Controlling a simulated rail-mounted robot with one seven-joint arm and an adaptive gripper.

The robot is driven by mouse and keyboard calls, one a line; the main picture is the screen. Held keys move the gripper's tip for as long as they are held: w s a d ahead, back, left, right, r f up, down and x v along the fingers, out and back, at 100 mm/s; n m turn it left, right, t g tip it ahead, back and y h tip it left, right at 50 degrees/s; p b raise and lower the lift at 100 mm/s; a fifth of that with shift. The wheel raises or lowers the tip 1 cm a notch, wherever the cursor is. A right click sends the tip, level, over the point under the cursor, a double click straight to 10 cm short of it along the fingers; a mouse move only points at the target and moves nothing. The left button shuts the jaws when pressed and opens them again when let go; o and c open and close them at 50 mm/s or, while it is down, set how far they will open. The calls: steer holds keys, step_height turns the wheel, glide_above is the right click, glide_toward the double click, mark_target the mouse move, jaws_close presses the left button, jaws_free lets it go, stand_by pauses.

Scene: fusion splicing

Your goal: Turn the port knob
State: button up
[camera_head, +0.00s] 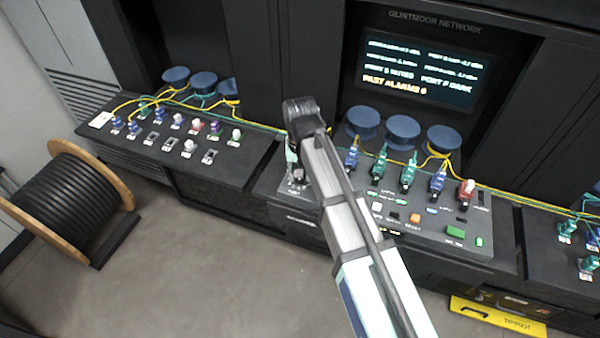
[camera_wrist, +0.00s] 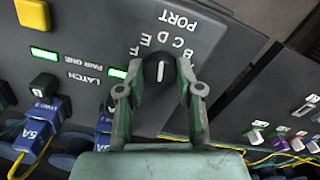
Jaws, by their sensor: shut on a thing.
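The port knob (camera_wrist: 159,71) is a round black knob with a white line, on the dark panel in the wrist view. Letters from B to F arc around it beside the word PORT, all upside down in this view. The white line stands nearly upright in the picture, roughly toward the middle letters. My gripper (camera_wrist: 159,82) is shut on the knob, one greenish finger on each side. In the head view my gripper (camera_head: 296,172) is at the left end of the middle console, and my arm hides part of that console.
Right of my gripper are plugged blue and green connectors (camera_head: 408,175), a red-topped one (camera_head: 466,190), and an orange button (camera_head: 414,218). A lit screen (camera_head: 420,72) stands behind. A cable reel (camera_head: 70,205) stands on the floor at left. The front floor is clear.

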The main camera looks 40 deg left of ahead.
steer(key=n, duration=0.6)
stand_by(0.5)
steer(key=o, duration=1.2)
steer(key=shift+c, duration=0.2)
steer(key=shift+r, duration=0.1)
step_height(320, 180, up, 12)
